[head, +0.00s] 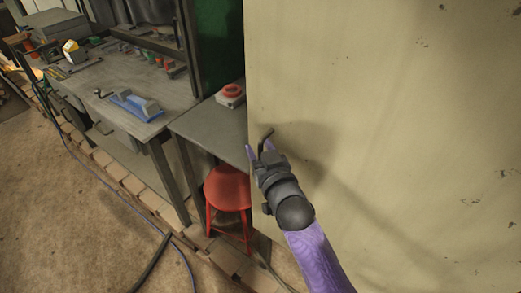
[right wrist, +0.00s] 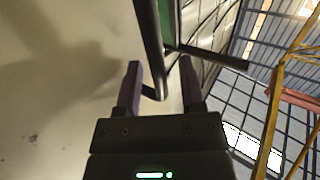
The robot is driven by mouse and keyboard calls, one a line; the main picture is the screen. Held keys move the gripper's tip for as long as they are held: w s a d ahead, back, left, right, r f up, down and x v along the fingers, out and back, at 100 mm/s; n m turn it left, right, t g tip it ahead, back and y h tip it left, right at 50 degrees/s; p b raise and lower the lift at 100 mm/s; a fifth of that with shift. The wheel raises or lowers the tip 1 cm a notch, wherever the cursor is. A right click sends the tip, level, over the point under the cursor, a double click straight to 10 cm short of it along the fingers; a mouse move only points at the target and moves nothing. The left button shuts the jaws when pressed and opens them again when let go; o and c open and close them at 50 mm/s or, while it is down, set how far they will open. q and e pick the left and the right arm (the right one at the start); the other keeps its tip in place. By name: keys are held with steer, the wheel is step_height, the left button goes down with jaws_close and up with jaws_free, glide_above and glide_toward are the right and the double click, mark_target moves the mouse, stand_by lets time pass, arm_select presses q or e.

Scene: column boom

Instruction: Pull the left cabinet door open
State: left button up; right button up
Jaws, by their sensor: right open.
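The cabinet door (head: 390,90) is a large cream, worn panel filling the right of the head view. Its dark handle (head: 265,137) sticks out near the panel's left edge. My right gripper (head: 259,149), with purple fingers, is at this handle. In the right wrist view the right gripper (right wrist: 160,64) is open, with the dark handle bar (right wrist: 151,45) running between its fingers. I cannot tell whether either finger touches the bar. The door panel (right wrist: 50,110) also fills the left of that view. No gap at the door shows clearly. My left gripper is out of view.
A workbench (head: 120,80) with tools is further left. Cables lie on the brown floor (head: 70,215), which is mostly open.

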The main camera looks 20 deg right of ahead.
jaws_close()
stand_by(0.8)
stand_by(0.5)
